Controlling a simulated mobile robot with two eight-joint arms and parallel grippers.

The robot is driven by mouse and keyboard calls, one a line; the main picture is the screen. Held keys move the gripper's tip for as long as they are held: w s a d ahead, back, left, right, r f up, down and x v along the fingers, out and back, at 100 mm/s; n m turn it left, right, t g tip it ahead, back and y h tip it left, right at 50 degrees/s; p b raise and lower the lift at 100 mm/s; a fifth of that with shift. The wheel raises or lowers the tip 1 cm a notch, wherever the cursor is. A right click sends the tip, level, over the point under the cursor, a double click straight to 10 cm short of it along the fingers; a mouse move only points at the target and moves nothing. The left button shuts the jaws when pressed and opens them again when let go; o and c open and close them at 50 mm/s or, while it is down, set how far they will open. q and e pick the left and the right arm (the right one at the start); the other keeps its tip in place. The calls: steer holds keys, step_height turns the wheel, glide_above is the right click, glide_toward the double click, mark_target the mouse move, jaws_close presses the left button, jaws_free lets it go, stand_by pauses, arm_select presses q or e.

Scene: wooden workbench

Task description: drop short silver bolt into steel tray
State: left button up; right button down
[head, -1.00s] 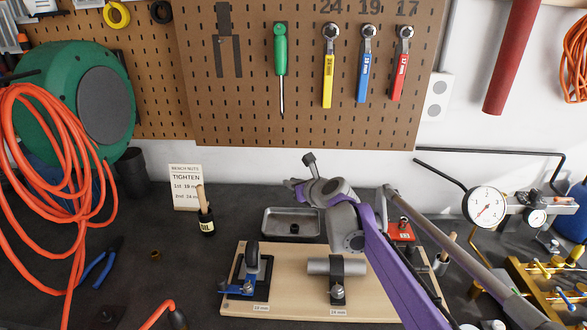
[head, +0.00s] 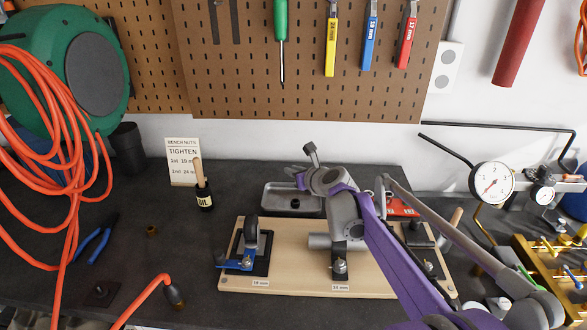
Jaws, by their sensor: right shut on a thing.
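The steel tray (head: 270,207) is a shallow grey rectangular tray at the back of the bench. A small dark round piece (head: 295,203) lies in it. My right gripper (head: 296,172) is above the tray's back edge, pointing left. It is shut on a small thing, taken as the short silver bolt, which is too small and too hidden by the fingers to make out. My left gripper is not in view.
A wooden fixture board (head: 290,240) with clamps lies in front of the tray. A red box (head: 402,207) and dial gauge (head: 491,184) are at right. Blue pliers (head: 95,245) lie at left.

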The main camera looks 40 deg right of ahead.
steer(key=c, duration=0.8)
jaws_free()
steer(key=shift+c, duration=0.2)
steer(key=v, duration=1.1)
steer(key=shift+w+d, duration=0.1)
